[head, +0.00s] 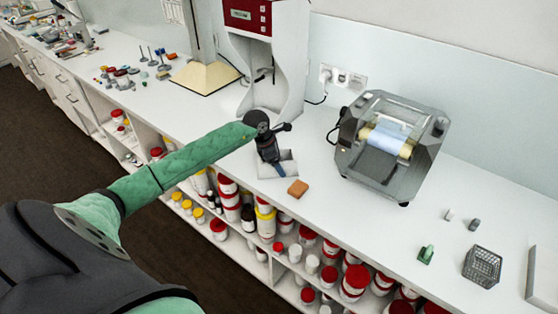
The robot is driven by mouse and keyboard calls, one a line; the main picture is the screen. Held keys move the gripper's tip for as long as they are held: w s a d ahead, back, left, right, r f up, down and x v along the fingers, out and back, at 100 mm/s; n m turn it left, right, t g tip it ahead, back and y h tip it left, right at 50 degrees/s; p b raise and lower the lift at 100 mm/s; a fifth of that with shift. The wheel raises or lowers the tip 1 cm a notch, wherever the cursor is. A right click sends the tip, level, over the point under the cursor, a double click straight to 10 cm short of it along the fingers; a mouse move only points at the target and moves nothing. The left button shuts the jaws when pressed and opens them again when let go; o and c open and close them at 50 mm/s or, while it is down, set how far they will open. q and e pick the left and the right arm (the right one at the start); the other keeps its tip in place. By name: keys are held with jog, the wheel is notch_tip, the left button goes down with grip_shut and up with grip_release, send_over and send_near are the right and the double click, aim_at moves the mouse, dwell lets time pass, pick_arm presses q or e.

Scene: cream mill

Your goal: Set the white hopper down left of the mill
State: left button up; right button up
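The mill (352,140), a grey machine with light rollers in its open front, stands on the white counter right of centre. A small pale open box, which looks like the white hopper (290,166), is at the counter's front part, left of the mill and apart from it. My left gripper (272,162) reaches down to this box from above, with its fingertips at or inside it. The fingers are dark and small here, so I cannot tell whether they close on its wall or whether the box rests on the counter. My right gripper is out of view.
An orange-brown block (297,187) lies just in front of the box. A white machine with a red panel (248,14) stands behind my gripper. A wire basket (482,266) and a green item (426,254) sit at the right. Jars fill shelves below.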

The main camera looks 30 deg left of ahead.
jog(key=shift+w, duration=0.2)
pick_arm(q)
jog(key=o, duration=1)
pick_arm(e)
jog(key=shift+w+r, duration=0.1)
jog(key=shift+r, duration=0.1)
pick_arm(q)
jog(key=shift+r, duration=0.15)
jog(key=shift+s+a+r+b, duration=0.1)
jog(key=shift+a+r+b, duration=0.1)
jog(key=shift+r+b, duration=0.15)
jog(key=b+v, duration=0.2)
jog(key=v, duration=0.2)
jog(key=shift+b+v, duration=1.1)
jog(key=shift+v, duration=2.4)
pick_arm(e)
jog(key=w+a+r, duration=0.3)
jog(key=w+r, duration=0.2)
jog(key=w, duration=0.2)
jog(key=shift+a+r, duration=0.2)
